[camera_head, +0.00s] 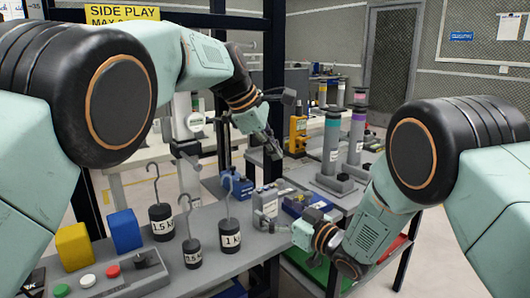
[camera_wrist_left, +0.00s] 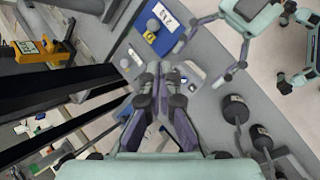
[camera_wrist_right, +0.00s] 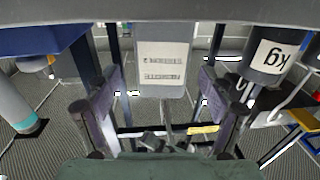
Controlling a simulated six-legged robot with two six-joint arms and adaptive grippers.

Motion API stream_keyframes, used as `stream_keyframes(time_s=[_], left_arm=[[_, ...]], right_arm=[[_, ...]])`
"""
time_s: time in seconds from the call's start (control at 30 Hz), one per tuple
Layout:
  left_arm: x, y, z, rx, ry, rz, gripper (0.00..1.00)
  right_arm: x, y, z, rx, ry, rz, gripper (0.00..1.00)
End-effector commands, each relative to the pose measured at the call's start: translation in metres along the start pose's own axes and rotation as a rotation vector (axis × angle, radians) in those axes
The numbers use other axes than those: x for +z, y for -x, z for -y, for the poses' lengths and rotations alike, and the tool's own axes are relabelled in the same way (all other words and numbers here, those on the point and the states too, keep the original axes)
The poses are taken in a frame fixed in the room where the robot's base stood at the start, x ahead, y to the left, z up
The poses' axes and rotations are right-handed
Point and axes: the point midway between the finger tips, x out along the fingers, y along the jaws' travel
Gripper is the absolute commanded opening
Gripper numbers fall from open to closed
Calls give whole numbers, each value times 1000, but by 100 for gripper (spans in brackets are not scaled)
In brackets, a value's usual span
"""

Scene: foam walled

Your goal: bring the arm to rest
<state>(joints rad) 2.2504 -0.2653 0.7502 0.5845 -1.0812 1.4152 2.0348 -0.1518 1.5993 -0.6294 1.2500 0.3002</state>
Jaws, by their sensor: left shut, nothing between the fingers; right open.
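My left gripper (camera_head: 272,148) hangs in the air above the bench, pointing down and to the right. In the left wrist view its fingers (camera_wrist_left: 160,72) are together with nothing between them. My right gripper (camera_head: 280,218) is low over the bench, close to a small grey labelled block (camera_head: 266,200). In the right wrist view its fingers (camera_wrist_right: 162,85) are spread apart. The grey block with a printed label (camera_wrist_right: 165,62) shows between them, and I cannot tell whether they touch it.
Black hooked weights (camera_head: 161,222) stand on the grey bench left of the right gripper. A yellow block (camera_head: 74,245), a blue block (camera_head: 125,231) and a button box (camera_head: 120,274) are at the front left. A blue tray (camera_head: 305,204) lies right of the grey block. Dark posts (camera_head: 274,60) rise behind.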

Motion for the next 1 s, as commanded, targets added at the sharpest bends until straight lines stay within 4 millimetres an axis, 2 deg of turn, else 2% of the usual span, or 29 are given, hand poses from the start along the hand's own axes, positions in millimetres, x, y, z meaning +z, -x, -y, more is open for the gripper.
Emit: stream_keyframes(time_s=[1.0], left_arm=[[-13, 15, 6, -57, 692, -139, 0]], right_arm=[[-1, 19, 1, 1, -2, -2, 82]])
